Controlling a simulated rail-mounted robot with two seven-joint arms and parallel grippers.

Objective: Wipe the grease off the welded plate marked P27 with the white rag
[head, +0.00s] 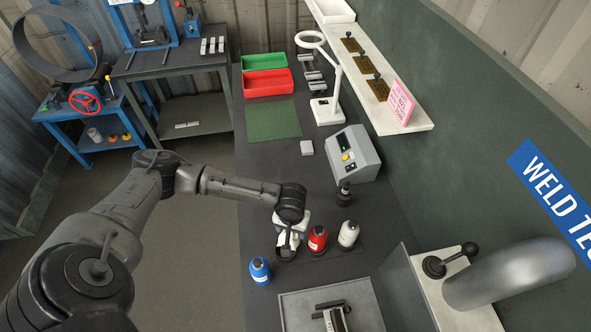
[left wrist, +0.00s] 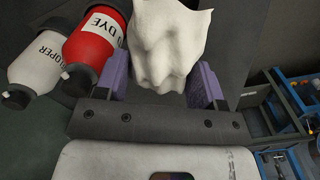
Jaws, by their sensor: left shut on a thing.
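My left gripper (head: 287,244) is over the dark bench, close to the bottles. In the left wrist view, its purple-padded fingers (left wrist: 163,85) are shut on a bunched white rag (left wrist: 168,42). In the head view the rag is hard to tell from the pale gripper parts. I cannot read a P27 mark on any plate. Small grey plates (head: 311,74) lie in a row beside the lamp, and several brown pieces (head: 364,64) lie on the white shelf. A tray (head: 300,303) at the bottom holds a partly cut-off fixture (head: 334,317). My right gripper is not in view.
Blue (head: 260,271), red (head: 317,239) and white (head: 348,234) bottles stand close around the gripper. A grey control box (head: 352,156), a ring lamp (head: 327,109), a green mat (head: 273,121) and red bin (head: 268,83) are farther back. Bench between mat and bottles is mostly clear.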

